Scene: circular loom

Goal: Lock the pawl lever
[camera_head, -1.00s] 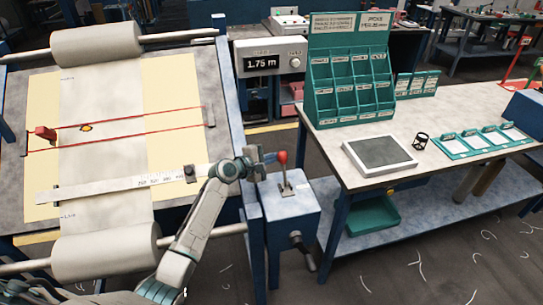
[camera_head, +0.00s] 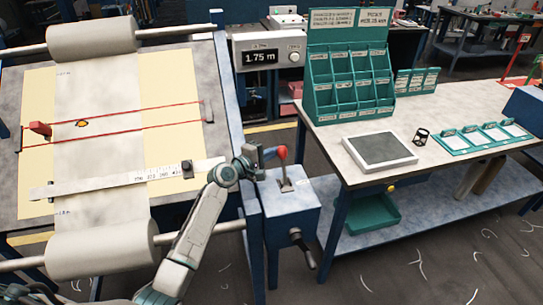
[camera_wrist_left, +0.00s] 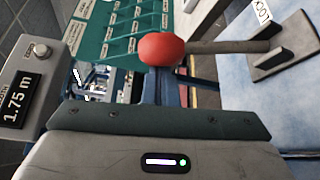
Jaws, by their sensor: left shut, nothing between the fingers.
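The pawl lever has a red ball knob (camera_head: 282,152) on a grey shaft (camera_head: 286,174). It stands roughly upright out of the slotted top of a blue box (camera_head: 290,212) beside the loom. My left gripper (camera_head: 270,153) is shut and empty, with its tip just left of the knob. In the left wrist view the red knob (camera_wrist_left: 162,49) is right at the tip of the shut fingers (camera_wrist_left: 160,90); whether they touch it I cannot tell. The shaft (camera_wrist_left: 230,47) runs right to a slotted plate marked with partly cut-off lettering. My right gripper is out of view.
The loom frame (camera_head: 222,95) with cloth rollers (camera_head: 100,247) and a ruler bar (camera_head: 130,180) is at left. A display (camera_head: 261,57) reads 1.75 m. A workbench (camera_head: 335,172) with a green rack (camera_head: 350,75) is at right. A crank (camera_head: 303,250) projects from the box front.

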